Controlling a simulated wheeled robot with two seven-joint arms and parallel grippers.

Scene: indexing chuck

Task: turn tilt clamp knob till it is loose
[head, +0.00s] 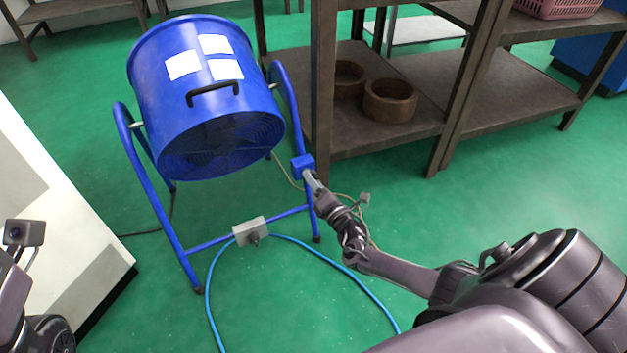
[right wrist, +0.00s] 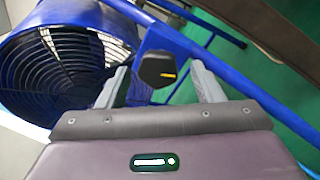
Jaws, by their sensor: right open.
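The blue drum fan (head: 205,95) hangs tilted in a blue tubular stand (head: 150,185), its grille facing down toward me. A blue clamp block (head: 302,165) sits on the stand's right side. My right gripper (head: 312,181) is right at this block in the head view, and the knob is hidden there. In the right wrist view the black tilt clamp knob (right wrist: 157,68) with a yellow mark lies between the two grey fingers of my right gripper (right wrist: 162,84). The fingers are open, with a gap on each side of the knob. My left gripper's fingers do not show.
A grey box (head: 250,232) sits on the stand's lower crossbar. A blue hose (head: 330,252) curves over the green floor. A brown shelf (head: 350,135) with wooden bowls (head: 390,99) stands behind, right of the fan. A white cabinet (head: 60,200) is at left.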

